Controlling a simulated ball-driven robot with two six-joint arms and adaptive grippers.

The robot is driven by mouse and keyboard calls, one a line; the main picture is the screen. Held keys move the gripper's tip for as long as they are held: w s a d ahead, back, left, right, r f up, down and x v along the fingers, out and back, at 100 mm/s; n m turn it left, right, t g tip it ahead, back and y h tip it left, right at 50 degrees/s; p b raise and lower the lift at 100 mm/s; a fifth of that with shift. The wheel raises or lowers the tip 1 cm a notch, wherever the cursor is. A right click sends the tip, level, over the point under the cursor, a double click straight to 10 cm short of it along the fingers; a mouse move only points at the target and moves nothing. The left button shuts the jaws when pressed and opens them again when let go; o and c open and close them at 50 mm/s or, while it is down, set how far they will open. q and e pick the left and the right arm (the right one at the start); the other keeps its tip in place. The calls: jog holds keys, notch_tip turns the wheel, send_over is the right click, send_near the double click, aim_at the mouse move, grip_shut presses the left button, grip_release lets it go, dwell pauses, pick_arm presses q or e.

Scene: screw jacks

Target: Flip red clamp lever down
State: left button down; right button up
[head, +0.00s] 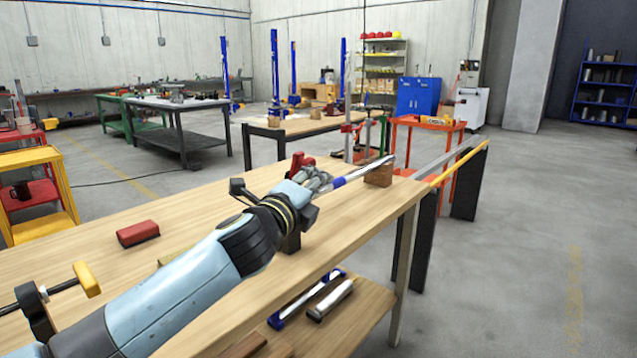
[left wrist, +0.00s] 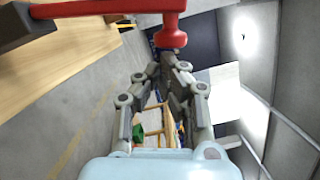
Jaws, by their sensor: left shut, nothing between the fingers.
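The red clamp lever (left wrist: 110,8) crosses the top of the left wrist view, running from a dark block at left to a rounded red end (left wrist: 172,38). In the head view the red part (head: 300,161) shows just behind my left gripper (head: 318,180), partly hidden by it. My left gripper is shut and empty. In the left wrist view its fingertips (left wrist: 172,62) meet right beside the lever's red end; I cannot tell whether they touch it. My right gripper is in neither view.
A silver and blue rod (head: 357,173) and a wooden block (head: 378,176) are at the far end of the wooden workbench (head: 200,215). A red block (head: 138,233) and a yellow-handled clamp (head: 87,279) are at left. Metal parts (head: 330,300) lie on the lower shelf.

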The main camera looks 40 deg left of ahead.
pick_arm(q)
jog(key=shift+r, duration=0.1)
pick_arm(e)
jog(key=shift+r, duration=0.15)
pick_arm(q)
jog(key=shift+a+r+n+p, duration=0.2)
jog(key=shift+a+n+p, duration=0.1)
jog(key=shift+p, duration=0.15)
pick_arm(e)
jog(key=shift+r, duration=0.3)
